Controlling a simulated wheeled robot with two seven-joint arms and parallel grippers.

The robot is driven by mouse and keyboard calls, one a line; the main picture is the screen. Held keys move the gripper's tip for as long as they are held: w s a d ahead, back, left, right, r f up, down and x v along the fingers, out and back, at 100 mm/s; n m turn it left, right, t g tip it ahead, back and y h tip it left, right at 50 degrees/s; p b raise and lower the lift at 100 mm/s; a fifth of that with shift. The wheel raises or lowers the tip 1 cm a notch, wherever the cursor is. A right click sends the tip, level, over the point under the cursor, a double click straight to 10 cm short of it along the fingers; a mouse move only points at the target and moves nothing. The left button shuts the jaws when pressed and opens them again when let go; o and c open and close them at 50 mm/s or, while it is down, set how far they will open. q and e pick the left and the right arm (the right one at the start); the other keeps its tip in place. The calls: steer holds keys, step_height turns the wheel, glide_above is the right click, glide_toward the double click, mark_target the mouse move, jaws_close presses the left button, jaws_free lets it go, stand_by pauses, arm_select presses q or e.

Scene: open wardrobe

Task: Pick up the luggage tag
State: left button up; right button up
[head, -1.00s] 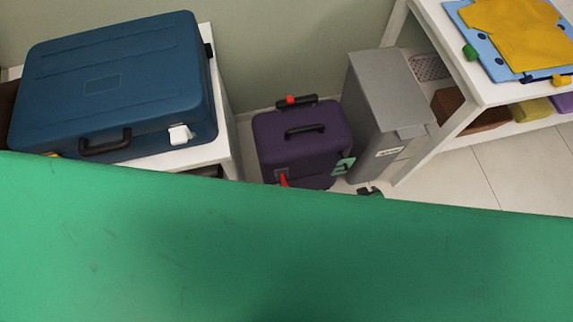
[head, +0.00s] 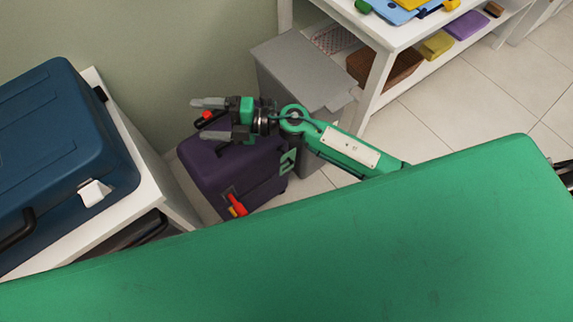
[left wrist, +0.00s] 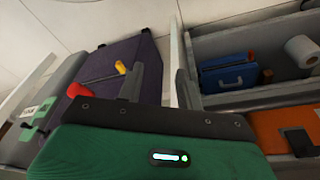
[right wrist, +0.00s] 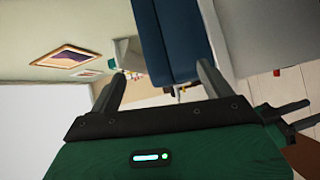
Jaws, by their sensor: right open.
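Two tag-like things show, and I cannot tell which is the luggage tag. A white tag (head: 95,192) is on the front side of the blue suitcase (head: 40,150). A green tag (head: 288,162) is on the right side of the purple case (head: 212,172). My right gripper (head: 208,119) is open and empty, above the purple case and pointing left; in the right wrist view (right wrist: 160,72) the blue suitcase lies ahead of its fingers. My left gripper (left wrist: 156,74) is hidden in the head view. In the left wrist view its fingers are apart and empty, with the purple case ahead.
A grey bin (head: 285,60) stands right behind the purple case. A white shelf (head: 367,92) with folded clothes is at the back right. The blue suitcase lies on a white table (head: 160,195). My green body covers the bottom of the head view.

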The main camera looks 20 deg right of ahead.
steer(key=s+f+n+g+h, duration=0.3)
steer(key=f+n+g+h, duration=0.15)
steer(key=n+g, duration=0.2)
steer(key=n+h+b, duration=0.2)
steer(key=n+h, duration=0.1)
steer(key=h, duration=0.9)
glide_toward(288, 155)
steer(key=shift+t, duration=0.35)
steer(key=f, duration=1)
steer(key=shift+s+a, duration=0.3)
steer(key=shift+f, duration=0.15)
steer(key=c, duration=1.3)
arm_select(q)
step_height(288, 155, up, 3)
steer(key=shift+f, duration=0.1)
